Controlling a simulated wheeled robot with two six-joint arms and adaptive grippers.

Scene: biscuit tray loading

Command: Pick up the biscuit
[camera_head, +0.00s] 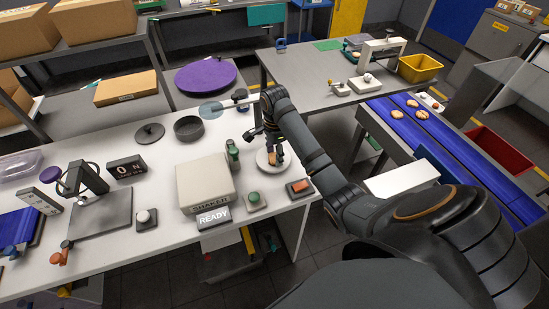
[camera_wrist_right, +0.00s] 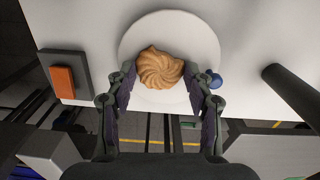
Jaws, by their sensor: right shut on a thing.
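The biscuit (camera_wrist_right: 160,68) is round and golden with swirled ridges. In the right wrist view it lies between the two fingers of my right gripper (camera_wrist_right: 161,78), which is shut on it. Behind it is a white round plate (camera_wrist_right: 158,22). In the head view my right gripper (camera_head: 273,152) is low over the same plate (camera_head: 262,163) on the white bench, and the biscuit is mostly hidden by the fingers. Whether the biscuit still touches the plate I cannot tell. More biscuits (camera_head: 422,113) lie on a blue conveyor belt (camera_head: 450,140) at the right. My left gripper is not in view.
A beige shaker box (camera_head: 202,180) with a READY sign (camera_head: 214,218) stands left of the plate. A green bottle (camera_head: 233,151), a green button (camera_head: 254,197) and an orange switch (camera_head: 300,187) are close by. A blue knob (camera_wrist_right: 215,81) is beside the plate.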

